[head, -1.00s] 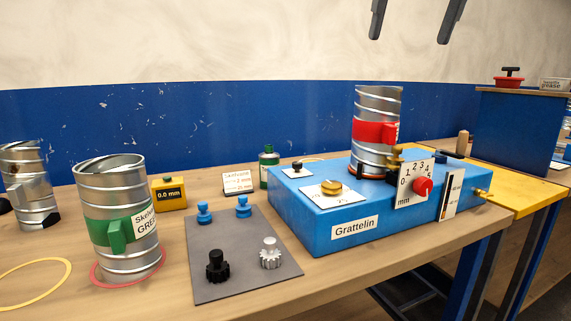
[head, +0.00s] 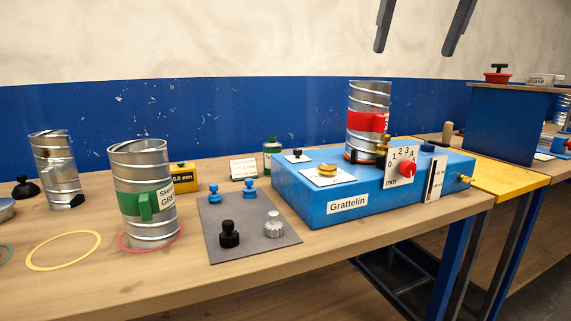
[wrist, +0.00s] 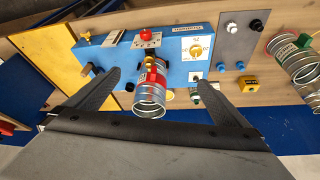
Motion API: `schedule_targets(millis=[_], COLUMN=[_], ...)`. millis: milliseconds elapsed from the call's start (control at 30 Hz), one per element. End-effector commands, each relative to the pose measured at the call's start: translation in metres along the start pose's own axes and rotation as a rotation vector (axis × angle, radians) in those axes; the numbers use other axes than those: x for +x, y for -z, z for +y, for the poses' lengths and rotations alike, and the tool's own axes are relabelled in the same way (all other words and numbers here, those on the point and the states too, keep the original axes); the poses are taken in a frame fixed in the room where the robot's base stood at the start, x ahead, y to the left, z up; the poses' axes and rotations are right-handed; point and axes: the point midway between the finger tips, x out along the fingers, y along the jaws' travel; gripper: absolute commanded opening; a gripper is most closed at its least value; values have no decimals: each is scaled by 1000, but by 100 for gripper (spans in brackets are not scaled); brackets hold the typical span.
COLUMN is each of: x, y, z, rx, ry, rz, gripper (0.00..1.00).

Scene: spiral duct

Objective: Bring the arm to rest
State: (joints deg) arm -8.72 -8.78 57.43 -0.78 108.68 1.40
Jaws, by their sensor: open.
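My gripper (head: 423,45) shows at the top of the head view, its two dark fingers apart and empty, in front of the pale wall and well above the bench. In the wrist view my gripper (wrist: 170,95) is open. The red-banded duct (wrist: 152,90) shows between and beyond its fingers, with nothing held. That red-banded duct (head: 367,143) stands upright on the blue Grattelin machine (head: 290,192) in the head view. The machine also shows in the wrist view (wrist: 175,62).
A green-banded duct (head: 145,228) stands in a red ring at the left. A grey mat (head: 250,244) carries blue, black and silver knobs. Another metal duct (head: 55,160) stands behind left. A yellow ring (head: 63,264) lies flat. A yellow table (head: 510,180) adjoins the bench on the right.

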Motion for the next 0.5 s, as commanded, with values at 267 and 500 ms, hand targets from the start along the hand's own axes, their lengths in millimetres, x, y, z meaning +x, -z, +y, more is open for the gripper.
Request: schedule_targets(millis=[267, 500], x=[38, 107], y=[-24, -71], z=[7, 17], rx=[12, 32], ry=[-6, -15], rz=[0, 3], gripper=[100, 100])
